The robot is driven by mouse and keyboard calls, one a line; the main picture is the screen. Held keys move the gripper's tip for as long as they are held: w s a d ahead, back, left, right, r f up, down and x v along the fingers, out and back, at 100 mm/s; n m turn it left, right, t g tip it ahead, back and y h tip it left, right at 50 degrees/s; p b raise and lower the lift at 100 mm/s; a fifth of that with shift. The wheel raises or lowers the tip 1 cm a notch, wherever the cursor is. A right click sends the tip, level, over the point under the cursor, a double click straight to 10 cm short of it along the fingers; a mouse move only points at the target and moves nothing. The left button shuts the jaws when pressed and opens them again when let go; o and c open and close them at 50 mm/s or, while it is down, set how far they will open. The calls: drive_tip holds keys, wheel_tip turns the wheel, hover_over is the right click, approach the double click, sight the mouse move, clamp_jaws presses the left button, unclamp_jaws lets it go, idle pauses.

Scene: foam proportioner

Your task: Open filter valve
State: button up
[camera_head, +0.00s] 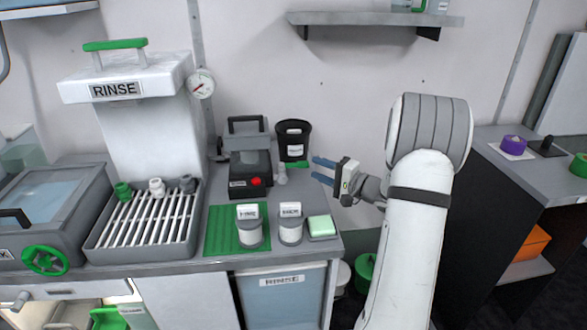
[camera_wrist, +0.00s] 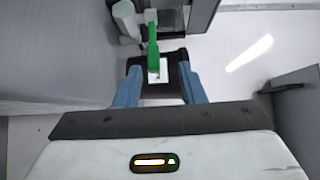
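My gripper (camera_head: 318,170) is right of the black canister, its two blue fingers apart and pointing left. In the wrist view the fingers (camera_wrist: 157,85) are open, one on each side of a black part with a white plate. A green lever (camera_wrist: 153,48) extends from that plate, beyond the fingertips; no grip on it shows. In the head view a small green piece (camera_head: 297,164) sits under the black canister (camera_head: 293,143), which has a white label; this may be the same lever. I cannot tell whether the fingers touch anything.
A black device with a red button (camera_head: 250,176) stands left of the canister. Two labelled jars (camera_head: 249,231) and a green sponge (camera_head: 321,226) are at the counter's front. A rinse station (camera_head: 145,120) and a green handwheel (camera_head: 45,260) are further left. A side counter (camera_head: 530,175) is at right.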

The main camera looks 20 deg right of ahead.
sight(300, 163)
drive_tip(key=shift+w+f, duration=0.2)
drive_tip(key=shift+f, duration=0.3)
drive_tip(key=shift+w+a, duration=0.15)
drive_tip(key=shift+w, duration=0.1)
drive_tip(key=x, duration=0.7)
drive_tip(key=shift+w+a+r, duration=0.1)
drive_tip(key=shift+w, duration=0.05)
drive_tip(key=shift+c, duration=0.6)
clamp_jaws()
